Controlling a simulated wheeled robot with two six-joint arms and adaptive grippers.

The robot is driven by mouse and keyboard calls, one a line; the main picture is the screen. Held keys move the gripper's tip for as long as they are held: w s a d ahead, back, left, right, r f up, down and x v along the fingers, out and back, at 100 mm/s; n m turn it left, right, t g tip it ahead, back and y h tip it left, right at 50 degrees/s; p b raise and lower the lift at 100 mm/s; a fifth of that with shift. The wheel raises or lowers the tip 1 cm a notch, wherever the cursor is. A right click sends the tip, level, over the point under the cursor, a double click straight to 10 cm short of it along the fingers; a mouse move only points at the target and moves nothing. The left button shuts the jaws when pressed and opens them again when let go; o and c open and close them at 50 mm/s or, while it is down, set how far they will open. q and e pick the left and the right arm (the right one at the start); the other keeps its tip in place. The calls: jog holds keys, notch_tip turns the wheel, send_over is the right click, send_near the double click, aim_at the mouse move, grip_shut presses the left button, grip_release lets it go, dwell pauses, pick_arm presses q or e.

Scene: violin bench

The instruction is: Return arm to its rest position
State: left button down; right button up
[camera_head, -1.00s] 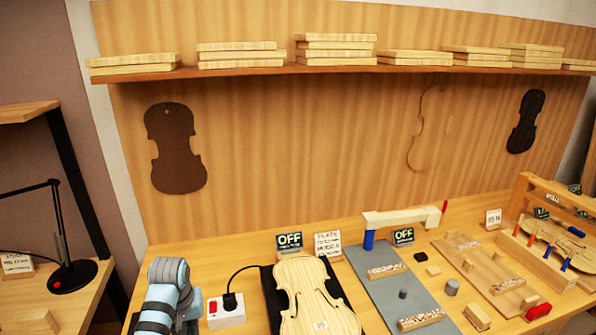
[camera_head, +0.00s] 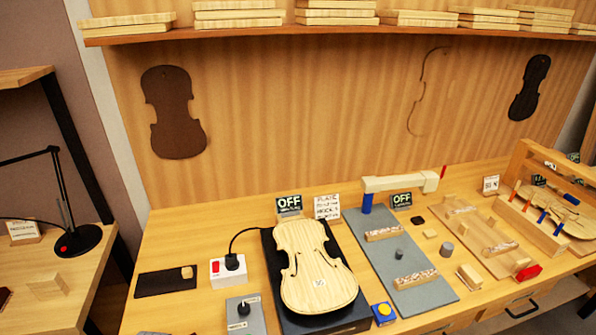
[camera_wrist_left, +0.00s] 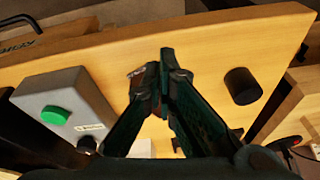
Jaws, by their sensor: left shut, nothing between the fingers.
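My left gripper (camera_wrist_left: 160,75) shows in the left wrist view, its two dark fingers brought together at the tips with nothing between them. It hangs above a wooden surface, apart from the objects there. Neither of my arms shows in the head view now. My right gripper is in neither current view.
A violin plate (camera_head: 316,275) lies on a black base on the bench. A grey knob box (camera_head: 245,316), a power strip (camera_head: 229,271) and a black mat (camera_head: 153,284) are to its left. A grey box with a green button (camera_wrist_left: 57,117) and a black cylinder (camera_wrist_left: 242,85) flank my left gripper.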

pick_arm(q)
jog(key=s+d+r+m+t, duration=0.1)
jog(key=s+r, duration=0.1)
jog(key=s, duration=0.6)
jog(key=s+r+m, duration=0.1)
jog(key=s+r, duration=0.1)
jog(key=s, duration=0.6)
notch_tip(320, 180, down, 25)
jog(key=s+a+g+b, duration=0.1)
jog(key=s+a+b, duration=0.1)
jog(key=b, duration=0.2)
jog(key=s+f+g+b, duration=0.1)
jog(key=s+f+b, duration=0.1)
jog(key=s+f, duration=1.1)
jog(key=shift+s+f+n, duration=0.15)
jog(key=shift+s+n, duration=0.05)
jog(key=shift+n, duration=0.1)
jog(key=shift+a, duration=0.1)
